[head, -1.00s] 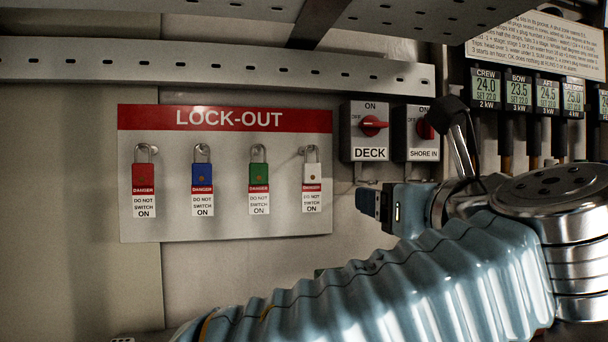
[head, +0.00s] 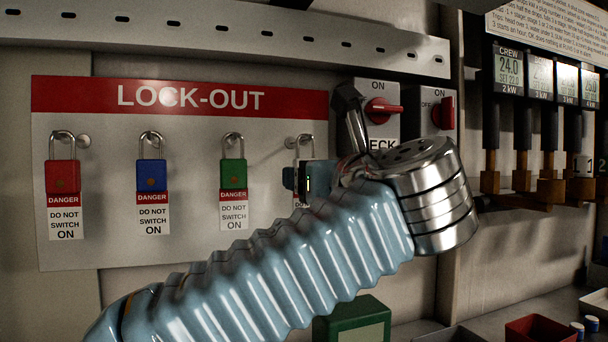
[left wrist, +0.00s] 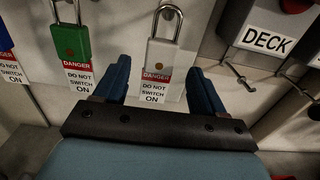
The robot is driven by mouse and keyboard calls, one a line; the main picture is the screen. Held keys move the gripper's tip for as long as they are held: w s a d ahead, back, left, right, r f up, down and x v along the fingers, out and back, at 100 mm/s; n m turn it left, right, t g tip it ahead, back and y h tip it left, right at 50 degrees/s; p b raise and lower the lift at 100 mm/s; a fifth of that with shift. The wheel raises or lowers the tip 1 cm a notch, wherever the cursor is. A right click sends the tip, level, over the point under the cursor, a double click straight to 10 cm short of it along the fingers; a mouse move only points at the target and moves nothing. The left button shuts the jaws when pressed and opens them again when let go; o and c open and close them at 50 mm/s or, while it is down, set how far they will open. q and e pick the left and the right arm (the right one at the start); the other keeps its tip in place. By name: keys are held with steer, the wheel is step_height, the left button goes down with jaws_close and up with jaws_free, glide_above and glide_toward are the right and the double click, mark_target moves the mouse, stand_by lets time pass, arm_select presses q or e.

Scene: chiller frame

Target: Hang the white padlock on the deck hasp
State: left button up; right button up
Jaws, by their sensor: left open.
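The white padlock (left wrist: 161,55) hangs by its shackle on the lock-out board, above its red and white danger tag. In the head view my gripper covers most of it and its shackle (head: 304,142) shows. My left gripper (left wrist: 160,82) is open, its two blue fingers on either side of the tag below the padlock body, apart from it. In the head view it is at the board's right end (head: 290,180). The deck hasp (left wrist: 238,76) is a small metal fitting under the DECK switch box (left wrist: 267,38); in the head view my arm hides it. My right gripper is not in view.
Red (head: 62,176), blue (head: 152,175) and green (head: 233,173) padlocks hang left of the white one. The SHORE IN switch (head: 443,112) is right of the deck switch. A green box (head: 352,322) and a red tray (head: 540,330) stand below.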

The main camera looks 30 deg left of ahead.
arm_select(q)
steer(key=x, duration=0.7)
steer(key=shift+p, duration=0.4)
steer(key=shift+c, duration=0.3)
steer(key=c, duration=1.1)
steer(key=r+v, duration=0.1)
steer(key=v, duration=1.7)
steer(key=shift+r+b, duration=0.2)
steer(key=shift+b, duration=0.25)
